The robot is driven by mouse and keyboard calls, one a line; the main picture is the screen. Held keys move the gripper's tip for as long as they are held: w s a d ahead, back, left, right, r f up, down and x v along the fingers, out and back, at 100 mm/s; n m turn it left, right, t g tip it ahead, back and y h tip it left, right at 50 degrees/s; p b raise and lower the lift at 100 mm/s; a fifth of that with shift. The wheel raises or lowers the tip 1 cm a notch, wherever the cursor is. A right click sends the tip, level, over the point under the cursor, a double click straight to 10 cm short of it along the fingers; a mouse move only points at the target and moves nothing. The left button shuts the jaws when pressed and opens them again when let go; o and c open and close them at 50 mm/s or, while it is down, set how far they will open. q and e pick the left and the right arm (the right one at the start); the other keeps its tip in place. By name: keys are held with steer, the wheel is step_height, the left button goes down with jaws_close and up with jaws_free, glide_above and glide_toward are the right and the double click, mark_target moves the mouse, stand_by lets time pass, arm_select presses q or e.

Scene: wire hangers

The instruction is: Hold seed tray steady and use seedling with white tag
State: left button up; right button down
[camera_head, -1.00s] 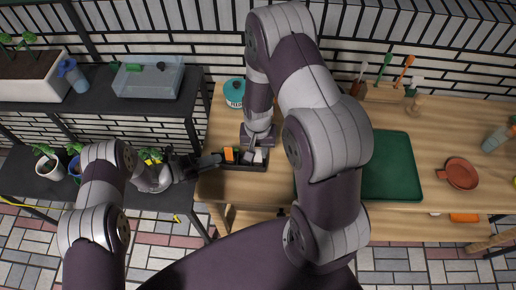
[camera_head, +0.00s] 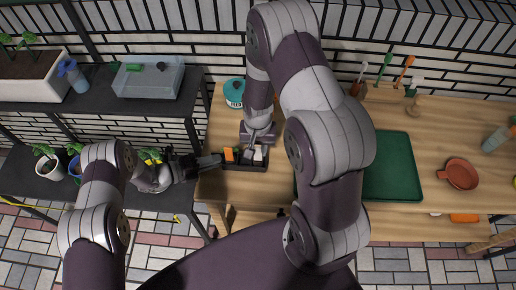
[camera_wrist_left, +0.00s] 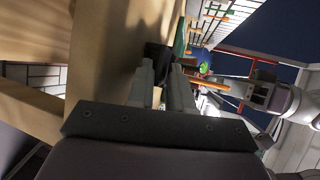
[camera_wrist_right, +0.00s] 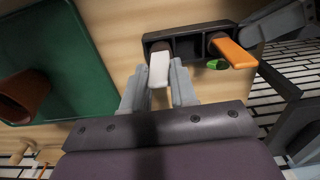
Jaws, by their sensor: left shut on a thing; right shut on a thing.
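The small dark seed tray (camera_head: 232,166) lies at the left end of the wooden bench. My left gripper (camera_head: 216,160) is shut on its left end; the left wrist view shows its fingers (camera_wrist_left: 166,80) on a dark part of the tray (camera_wrist_left: 156,52). My right gripper (camera_head: 258,143) is over the tray, shut on the white tag (camera_wrist_right: 158,70) of a seedling. The tag's far end meets a tray compartment in the right wrist view; I cannot tell how deep the seedling sits. An orange tag (camera_wrist_right: 236,56) with a bit of green stands in another compartment.
A green mat or tray (camera_head: 392,165) lies right of my right arm, with a terracotta dish (camera_head: 461,174) beyond. A teal pot (camera_head: 234,92) stands behind the seed tray. Several tools stand at the back. Dark shelves (camera_head: 100,105) with potted plants are at left.

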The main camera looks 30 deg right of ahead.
steer(key=shift+r, duration=3.95)
arm_select(q)
steer(key=o, duration=0.9)
steer(key=shift+s, duration=0.1)
arm_select(e)
steer(key=shift+s, duration=0.15)
arm_select(q)
steer(key=shift+f, duration=0.1)
steer(key=v, duration=1.2)
